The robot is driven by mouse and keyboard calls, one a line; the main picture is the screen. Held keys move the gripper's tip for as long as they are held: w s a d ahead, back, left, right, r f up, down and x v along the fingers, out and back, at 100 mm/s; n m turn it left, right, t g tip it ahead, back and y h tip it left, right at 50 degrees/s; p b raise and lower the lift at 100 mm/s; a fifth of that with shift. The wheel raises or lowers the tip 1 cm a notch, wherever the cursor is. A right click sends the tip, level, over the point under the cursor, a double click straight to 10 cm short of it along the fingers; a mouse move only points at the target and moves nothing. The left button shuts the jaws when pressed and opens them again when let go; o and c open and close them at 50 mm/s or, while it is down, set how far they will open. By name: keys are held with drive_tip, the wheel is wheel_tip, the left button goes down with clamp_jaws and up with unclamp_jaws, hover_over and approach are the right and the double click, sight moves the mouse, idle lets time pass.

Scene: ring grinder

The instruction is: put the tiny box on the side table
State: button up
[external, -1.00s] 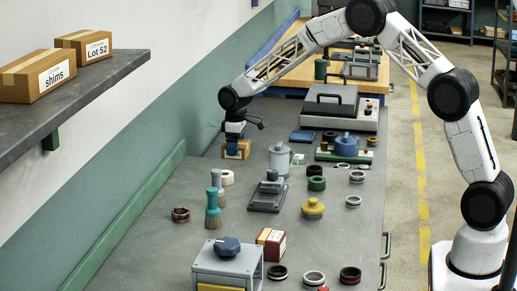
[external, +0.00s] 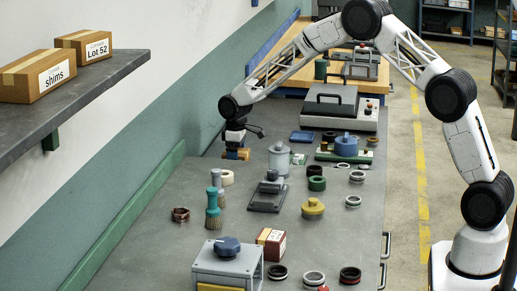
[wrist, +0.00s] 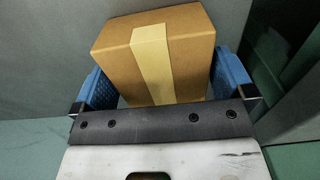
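A tiny brown cardboard box with a pale tape strip (wrist: 165,55) sits between the two blue fingers of my gripper (wrist: 163,88) in the wrist view, with a finger against each side. In the external view my gripper (external: 235,143) points down at the far left of the grey bench, with the box (external: 243,155) at its fingertips. The fingers hide part of the box there. I cannot tell whether its underside touches the bench. A wood-topped table with a blue edge (external: 291,78) stands beyond the bench and may be the side table.
The grey bench (external: 330,232) holds several rings, brushes (external: 213,212), a grey canister (external: 279,158), a lidded machine (external: 338,107) and another small box (external: 272,243). A wall shelf (external: 110,72) with two larger boxes juts out at left.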

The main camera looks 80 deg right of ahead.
drive_tip(key=shift+r, duration=0.1)
wheel_tip(320, 180, up, 12)
idle(0.8)
idle(0.3)
drive_tip(key=s+a+r+t, duration=0.1)
drive_tip(key=s+a+r, duration=1.8)
drive_tip(key=s+a, duration=0.95)
drive_tip(key=s, duration=0.6)
drive_tip(key=s+a+f+t, duration=0.1)
drive_tip(key=s+a, duration=0.4)
drive_tip(key=s, duration=0.6)
drive_tip(key=s+a+f, duration=0.1)
drive_tip(key=s+a, duration=0.4)
drive_tip(key=s, duration=0.7)
drive_tip(key=shift+t, duration=0.3)
